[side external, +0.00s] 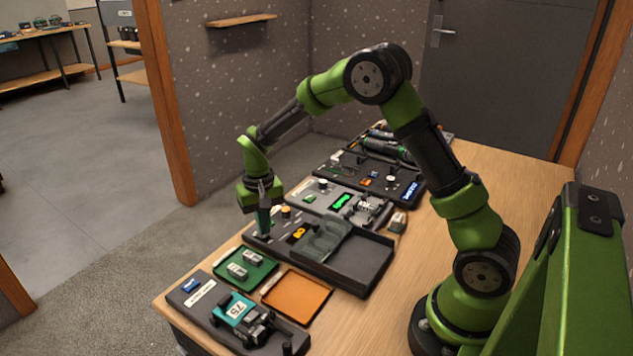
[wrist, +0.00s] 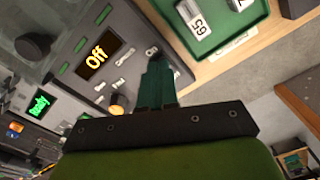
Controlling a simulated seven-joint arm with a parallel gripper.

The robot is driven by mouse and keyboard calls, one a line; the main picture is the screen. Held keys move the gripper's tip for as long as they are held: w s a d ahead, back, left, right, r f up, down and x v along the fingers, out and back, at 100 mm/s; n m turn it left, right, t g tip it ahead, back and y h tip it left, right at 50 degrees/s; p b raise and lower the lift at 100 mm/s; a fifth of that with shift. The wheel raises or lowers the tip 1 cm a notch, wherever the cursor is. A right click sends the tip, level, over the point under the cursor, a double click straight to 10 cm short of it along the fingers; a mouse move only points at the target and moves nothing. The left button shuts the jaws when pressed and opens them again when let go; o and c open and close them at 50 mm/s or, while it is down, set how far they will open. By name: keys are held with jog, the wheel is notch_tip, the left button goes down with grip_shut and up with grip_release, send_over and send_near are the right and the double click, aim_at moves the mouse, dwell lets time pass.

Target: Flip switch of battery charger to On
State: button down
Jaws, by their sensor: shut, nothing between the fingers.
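A dark grey unit (side external: 352,268) with an orange display stands on the bench in the side view; I cannot read a name on it, so I cannot confirm it is the battery charger. Its display (wrist: 98,53) reads "Off" in the wrist view. A small round control (wrist: 152,50) sits on the panel by my fingertips. My gripper (side external: 264,229) points down over the unit's left end. Its teal fingers (wrist: 158,66) are shut and empty, close to the panel. Whether they touch the panel or control is unclear; the fingers hide part of the panel.
A green tray (wrist: 255,12) with number tags lies beside the unit. An orange tray (side external: 297,294) and a teal device marked 75 (side external: 236,309) are nearer the camera. A grey unit with a green display (side external: 341,201) stands behind. Bare wood (side external: 385,292) lies toward my base.

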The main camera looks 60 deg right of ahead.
aim_at(268, 242)
jog(key=shift+f, duration=0.7)
dwell(0.3)
jog(key=shift+r, duration=3.55)
jog(key=shift+s+f, duration=0.1)
jog(key=shift+f, duration=0.1)
jog(key=shift+s+a+f, duration=0.2)
jog(key=shift+s, duration=0.35)
jog(key=s+a+r+n+t+y, duration=0.1)
jog(key=s+a+r+t, duration=0.1)
jog(key=s+r, duration=0.5)
jog(key=s+a+r+n+t+y, duration=0.1)
jog(key=s+r+t, duration=0.4)
jog(key=s, duration=0.8)
notch_tip(268, 242, up, 3)
jog(key=shift+s+a+r, duration=0.15)
jog(key=shift+s+a, duration=0.25)
jog(key=shift+a, duration=0.4)
